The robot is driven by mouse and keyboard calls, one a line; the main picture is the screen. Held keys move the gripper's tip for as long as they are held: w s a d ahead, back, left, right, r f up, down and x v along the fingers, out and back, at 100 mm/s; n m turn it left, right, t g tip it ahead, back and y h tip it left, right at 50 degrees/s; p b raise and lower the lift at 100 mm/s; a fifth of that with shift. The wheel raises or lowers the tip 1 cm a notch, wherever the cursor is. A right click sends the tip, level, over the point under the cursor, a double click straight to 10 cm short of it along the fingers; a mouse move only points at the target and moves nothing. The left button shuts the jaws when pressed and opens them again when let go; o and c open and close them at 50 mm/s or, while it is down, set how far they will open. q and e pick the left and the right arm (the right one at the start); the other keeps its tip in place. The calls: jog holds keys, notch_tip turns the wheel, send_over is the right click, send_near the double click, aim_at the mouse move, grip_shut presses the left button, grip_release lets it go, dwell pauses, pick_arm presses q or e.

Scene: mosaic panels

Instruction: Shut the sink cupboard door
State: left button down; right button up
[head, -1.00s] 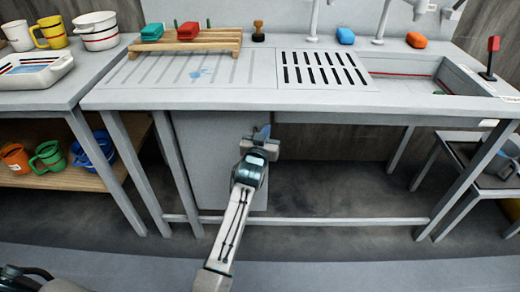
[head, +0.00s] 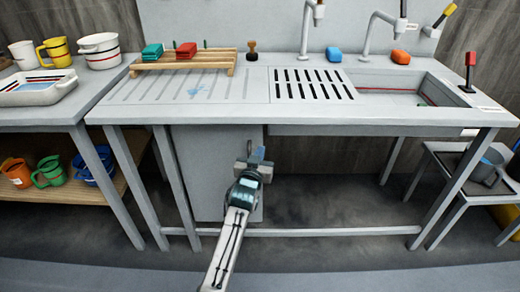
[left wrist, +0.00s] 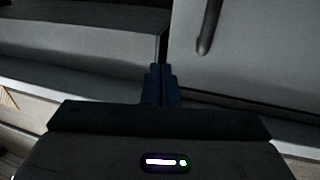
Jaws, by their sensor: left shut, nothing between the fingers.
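The sink cupboard door (head: 205,170) is a plain grey panel under the drainboard side of the sink unit. I cannot tell from these views how far it stands open. A dark bar handle (left wrist: 210,26) shows on a grey panel (left wrist: 255,55) in the left wrist view. My left gripper (head: 259,154) is in front of the panel's right edge in the head view, high up near the handle. Its dark blue fingers (left wrist: 160,85) are together and empty, below and left of the handle in the wrist view. Contact with the door cannot be made out. My right gripper is not in view.
The steel sink unit (head: 250,118) stands on legs, with a low rail (head: 340,232) near the floor. A side table (head: 45,118) with mugs stands on the left, and a stool (head: 455,165) on the right. The space under the basin is open.

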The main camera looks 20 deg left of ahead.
pick_arm(q)
jog(key=s+d+f, duration=0.1)
jog(key=s+d, duration=0.1)
jog(key=s, duration=0.6)
jog(key=shift+p, duration=0.3)
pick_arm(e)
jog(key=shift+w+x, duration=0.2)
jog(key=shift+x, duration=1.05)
